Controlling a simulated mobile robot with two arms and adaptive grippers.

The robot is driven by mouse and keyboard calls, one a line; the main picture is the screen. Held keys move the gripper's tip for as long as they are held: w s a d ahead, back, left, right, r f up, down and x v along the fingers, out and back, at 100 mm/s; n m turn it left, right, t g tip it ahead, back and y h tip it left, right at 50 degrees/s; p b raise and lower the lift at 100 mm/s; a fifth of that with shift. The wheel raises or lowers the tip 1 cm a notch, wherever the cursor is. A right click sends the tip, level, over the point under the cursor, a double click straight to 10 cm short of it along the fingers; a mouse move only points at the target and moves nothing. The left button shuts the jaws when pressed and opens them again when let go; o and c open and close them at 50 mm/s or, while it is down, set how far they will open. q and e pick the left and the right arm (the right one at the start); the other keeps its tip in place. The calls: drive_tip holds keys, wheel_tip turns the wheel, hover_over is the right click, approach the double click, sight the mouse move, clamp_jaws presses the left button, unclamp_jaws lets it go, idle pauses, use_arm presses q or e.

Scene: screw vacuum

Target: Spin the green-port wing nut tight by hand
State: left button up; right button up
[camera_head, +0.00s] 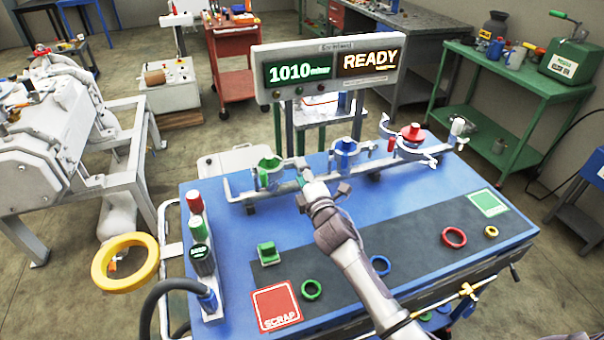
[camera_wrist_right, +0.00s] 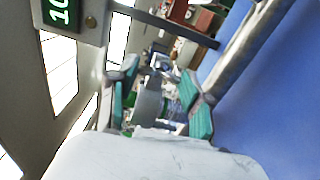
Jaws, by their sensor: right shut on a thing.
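The green port (camera_head: 270,163) stands on the pipe manifold at the left back of the blue table, with a grey clamp around it. My right gripper (camera_head: 303,174) is just to the right of this port, at the clamp's side. In the right wrist view my right gripper (camera_wrist_right: 160,98) has its teal-padded fingers on either side of a small grey piece (camera_wrist_right: 149,106). It is shut on this piece, which I take for the wing nut; its shape is mostly hidden. My left gripper is not in view.
The blue port (camera_head: 345,150) and the red port (camera_head: 411,134) stand further right on the manifold. A display (camera_head: 330,68) reads 1010 mbar and READY. Green (camera_head: 312,290), blue (camera_head: 381,266) and red (camera_head: 454,237) rings lie on the dark mat near a red SCRAP square (camera_head: 276,308).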

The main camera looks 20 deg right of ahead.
drive_tip(key=m, duration=0.6)
drive_tip(key=shift+f, duration=0.2)
drive_tip(key=shift+m, duration=0.3)
drive_tip(key=o, duration=0.9)
drive_tip(key=shift+s, duration=0.1)
drive_tip(key=shift+r, duration=0.1)
drive_tip(key=s, duration=1.2)
drive_tip(key=shift+d, duration=0.15)
